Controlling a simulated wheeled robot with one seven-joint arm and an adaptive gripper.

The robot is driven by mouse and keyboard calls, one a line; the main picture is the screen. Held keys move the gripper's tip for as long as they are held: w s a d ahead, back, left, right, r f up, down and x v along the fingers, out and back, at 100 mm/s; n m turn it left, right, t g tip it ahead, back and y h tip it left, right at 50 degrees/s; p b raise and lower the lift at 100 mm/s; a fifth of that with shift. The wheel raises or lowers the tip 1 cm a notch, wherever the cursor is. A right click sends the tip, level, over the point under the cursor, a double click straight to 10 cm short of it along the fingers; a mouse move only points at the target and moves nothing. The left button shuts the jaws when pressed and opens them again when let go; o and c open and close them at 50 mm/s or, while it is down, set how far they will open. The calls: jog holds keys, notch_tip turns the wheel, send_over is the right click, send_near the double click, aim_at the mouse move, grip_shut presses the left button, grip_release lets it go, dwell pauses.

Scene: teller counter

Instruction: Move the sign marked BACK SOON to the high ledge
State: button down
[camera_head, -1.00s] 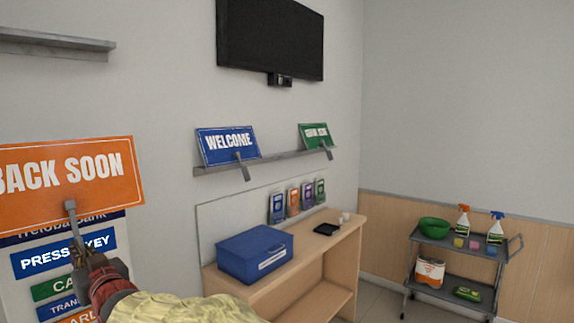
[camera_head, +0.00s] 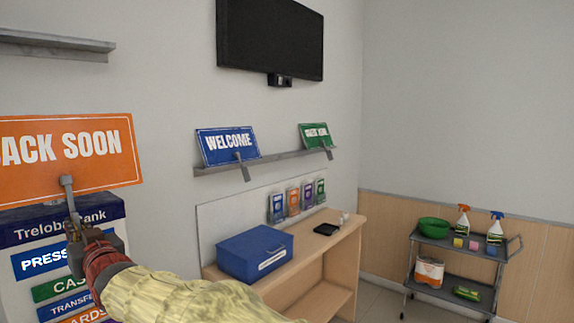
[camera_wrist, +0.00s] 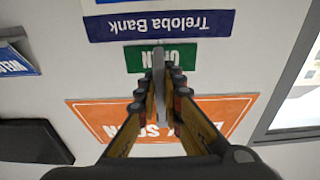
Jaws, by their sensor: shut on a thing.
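The orange sign marked BACK SOON (camera_head: 85,165) is raised at the left of the head view, its left edge cut off by the frame. My gripper (camera_head: 76,230) is below it, shut on its grey stem. The wrist view shows the stem (camera_wrist: 158,72) between my fingertips (camera_wrist: 159,88), with the orange sign (camera_wrist: 92,120) partly hidden behind the fingers. The high ledge (camera_head: 45,42), a bare grey shelf on the wall at the upper left, is above the sign, with a clear gap between them.
A lower ledge (camera_head: 285,156) holds a blue WELCOME sign (camera_head: 225,142) and a green sign (camera_head: 316,134). A Treloba Bank panel (camera_head: 110,213) stands behind my gripper. A screen (camera_head: 270,38) hangs right of the high ledge. A blue box (camera_head: 250,248) is on the desk.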

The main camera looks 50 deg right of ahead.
jog(key=shift+r, duration=0.5)
jog(key=shift+w+r+p, duration=0.1)
jog(key=shift+r+p, duration=0.45)
jog(key=shift+r, duration=2.75)
notch_tip(320, 180, up, 7)
jog(key=p, duration=0.1)
jog(key=shift+f+t, duration=0.15)
jog(key=shift+t, duration=0.25)
jog(key=shift+w, duration=0.1)
notch_tip(320, 180, up, 7)
jog(key=p, duration=0.2)
jog(key=shift+f, duration=0.2)
jog(key=shift+w, duration=0.1)
notch_tip(320, 180, up, 7)
jog(key=p, duration=0.3)
send_over(69, 192)
jog(key=s, duration=0.2)
jog(key=shift+s+f+t, duration=0.15)
jog(key=shift+f+t, duration=0.05)
jog(key=shift+t, duration=0.1)
